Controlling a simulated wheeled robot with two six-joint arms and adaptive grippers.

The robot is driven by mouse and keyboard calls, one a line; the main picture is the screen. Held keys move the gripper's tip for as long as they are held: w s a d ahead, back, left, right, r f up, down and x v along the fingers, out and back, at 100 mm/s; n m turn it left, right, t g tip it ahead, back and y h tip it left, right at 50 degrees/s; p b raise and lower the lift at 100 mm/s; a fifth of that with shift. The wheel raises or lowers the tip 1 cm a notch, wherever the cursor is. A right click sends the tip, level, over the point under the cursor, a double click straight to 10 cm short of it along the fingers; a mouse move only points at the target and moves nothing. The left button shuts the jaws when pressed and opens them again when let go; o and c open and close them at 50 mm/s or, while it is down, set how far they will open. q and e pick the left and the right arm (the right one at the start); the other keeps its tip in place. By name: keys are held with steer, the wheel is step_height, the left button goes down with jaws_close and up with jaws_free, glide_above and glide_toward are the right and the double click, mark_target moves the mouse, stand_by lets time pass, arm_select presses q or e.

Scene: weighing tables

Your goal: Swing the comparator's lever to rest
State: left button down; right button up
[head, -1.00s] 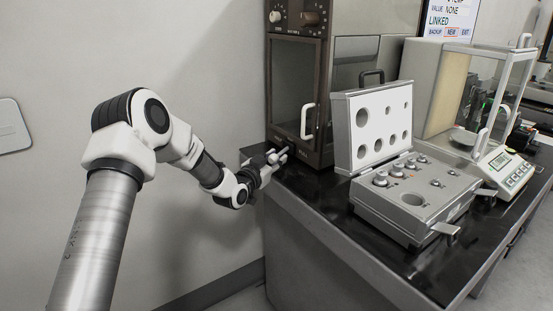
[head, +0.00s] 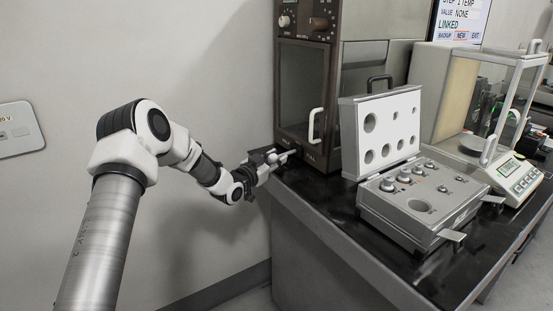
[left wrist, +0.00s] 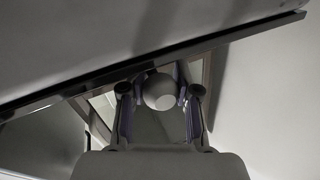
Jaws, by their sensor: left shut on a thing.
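The comparator (head: 302,92) is a tall dark brown cabinet with a glass door and a white door handle, at the back of the bench in the head view. A short pale lever (head: 289,154) shows low at its front left corner. My left gripper (head: 271,159) is at that corner, against the lever. In the left wrist view, the fingers (left wrist: 160,100) are shut around a round grey knob (left wrist: 159,91), which appears to be the lever's end. The gripper partly hides the lever, so its exact setting is hard to read. My right gripper is not in view.
An open grey weight case (head: 385,213) with several metal weights stands right of the comparator. A balance with a glass enclosure (head: 513,172) stands farther right. The black bench top (head: 325,208) is clear in front of the comparator. A wall is behind my left arm.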

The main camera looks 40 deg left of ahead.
arm_select(q)
steer(key=shift+a+r, duration=0.3)
steer(key=c, duration=0.8)
jaws_free()
steer(key=shift+c, duration=0.2)
steer(key=shift+a+f, duration=0.15)
steer(key=shift+f, duration=0.05)
steer(key=shift+s, duration=0.3)
steer(key=s, duration=1.1)
steer(key=shift+s, duration=0.15)
steer(key=shift+a, duration=0.1)
